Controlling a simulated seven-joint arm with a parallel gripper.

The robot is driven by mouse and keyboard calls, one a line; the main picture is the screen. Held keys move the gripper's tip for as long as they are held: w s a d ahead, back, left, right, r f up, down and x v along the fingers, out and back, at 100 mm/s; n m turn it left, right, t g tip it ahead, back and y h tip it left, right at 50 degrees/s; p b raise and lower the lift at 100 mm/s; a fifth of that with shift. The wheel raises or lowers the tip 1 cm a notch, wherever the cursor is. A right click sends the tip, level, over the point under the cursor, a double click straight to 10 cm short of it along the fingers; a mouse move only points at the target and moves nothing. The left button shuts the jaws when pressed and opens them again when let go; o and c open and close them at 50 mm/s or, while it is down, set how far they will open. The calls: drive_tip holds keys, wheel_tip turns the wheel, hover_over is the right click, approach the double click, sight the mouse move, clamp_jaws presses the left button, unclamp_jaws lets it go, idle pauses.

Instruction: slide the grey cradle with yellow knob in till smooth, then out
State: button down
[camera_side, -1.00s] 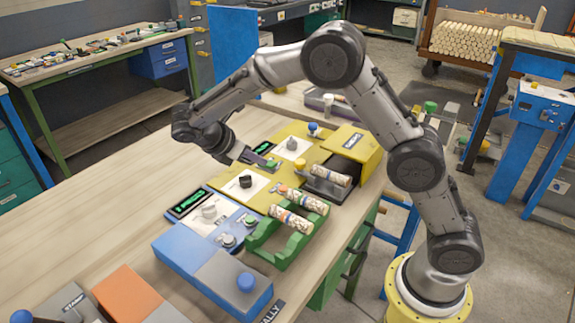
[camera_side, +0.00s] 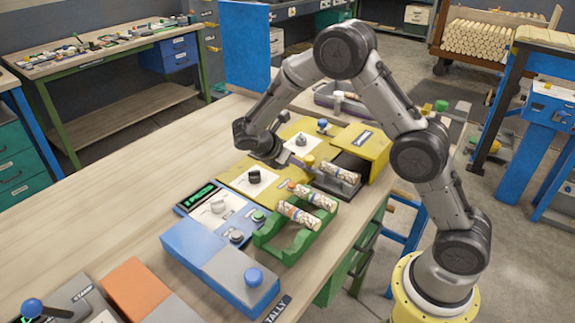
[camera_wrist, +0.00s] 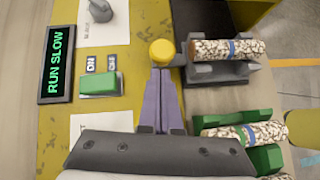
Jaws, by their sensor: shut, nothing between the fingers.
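A display (camera_wrist: 57,62) reads "RUN SLOW".
A green button (camera_wrist: 99,84) by an ON label lies left of my fingers. A green rack (camera_side: 270,232) with more speckled pieces stands close by the cradle. A grey dial (camera_wrist: 100,10) stands on the panel. Bare wooden table lies to the left in the side view.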

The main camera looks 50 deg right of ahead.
drive_tip(key=shift+d, duration=0.2)
drive_tip(key=d, duration=1.2)
